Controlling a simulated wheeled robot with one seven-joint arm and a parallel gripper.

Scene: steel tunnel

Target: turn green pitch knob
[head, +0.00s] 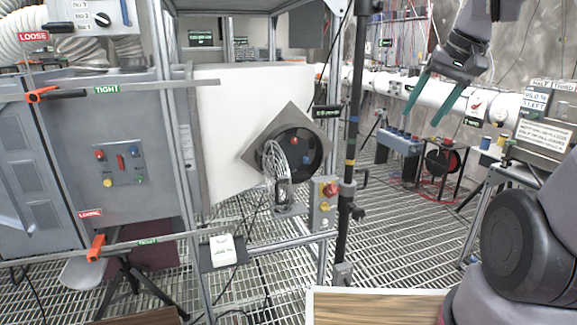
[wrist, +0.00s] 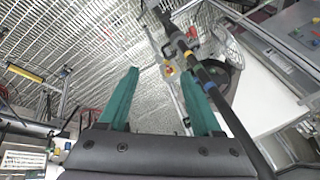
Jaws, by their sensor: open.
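My gripper (head: 421,119) is raised at the upper right of the head view, its two green fingers apart and nothing between them. In the wrist view my gripper (wrist: 158,70) is also open and empty, over the grated floor. I cannot make out for sure which part is the green pitch knob. A grey cabinet panel (head: 120,166) at the left carries small red, blue, yellow and green controls. A blue box (head: 400,144) with several small knobs on top stands below my gripper, apart from it. The knobs' colours and labels are too small to read.
A dark upright pole (head: 352,130) stands between the cabinet side and my gripper. A diamond plate with a dark round port (head: 310,165) is on the white panel (head: 225,130). A white pipe (head: 385,82) runs behind my gripper. A wooden tabletop (head: 375,308) lies in front.

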